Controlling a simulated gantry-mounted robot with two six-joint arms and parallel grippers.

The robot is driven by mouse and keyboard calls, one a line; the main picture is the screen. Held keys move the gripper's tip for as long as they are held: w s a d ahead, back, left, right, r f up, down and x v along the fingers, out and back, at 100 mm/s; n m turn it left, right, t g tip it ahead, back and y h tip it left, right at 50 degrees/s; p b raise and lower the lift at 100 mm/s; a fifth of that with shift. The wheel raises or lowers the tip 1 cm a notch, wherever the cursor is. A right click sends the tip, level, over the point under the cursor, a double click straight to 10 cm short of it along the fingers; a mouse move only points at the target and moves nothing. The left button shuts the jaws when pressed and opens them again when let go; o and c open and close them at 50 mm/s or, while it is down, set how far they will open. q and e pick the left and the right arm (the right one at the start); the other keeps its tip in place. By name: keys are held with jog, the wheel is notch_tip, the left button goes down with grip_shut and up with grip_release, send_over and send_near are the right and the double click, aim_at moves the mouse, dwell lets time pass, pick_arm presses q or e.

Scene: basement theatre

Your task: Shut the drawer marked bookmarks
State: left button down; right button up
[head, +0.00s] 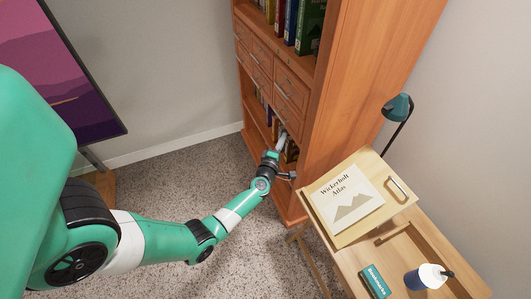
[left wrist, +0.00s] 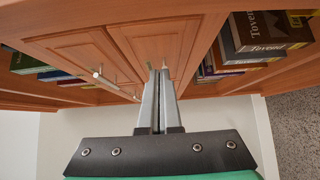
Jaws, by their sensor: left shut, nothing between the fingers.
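The wooden bookcase (head: 345,75) has several small drawers (head: 291,84) with bar handles in its middle. No drawer label is readable, and I cannot tell which one is marked bookmarks or whether any stands open. My left gripper (head: 283,136) is in front of the bookcase, just below the lower drawers. In the left wrist view, my left gripper (left wrist: 158,70) is shut and empty, its tips at or close to a panelled drawer front (left wrist: 158,45); touching or apart is unclear. Bar handles (left wrist: 101,74) show to its left. My right gripper is out of view.
Books (left wrist: 267,33) fill shelves around the drawers. Carpet (head: 180,192) lies clear before the bookcase.

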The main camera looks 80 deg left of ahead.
pick_arm(q)
jog(key=p+v, duration=0.1)
jog(key=v, duration=0.7)
jog(key=shift+d, duration=0.4)
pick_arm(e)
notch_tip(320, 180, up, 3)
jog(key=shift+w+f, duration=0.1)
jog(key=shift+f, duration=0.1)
pick_arm(q)
jog(key=shift+r, duration=0.1)
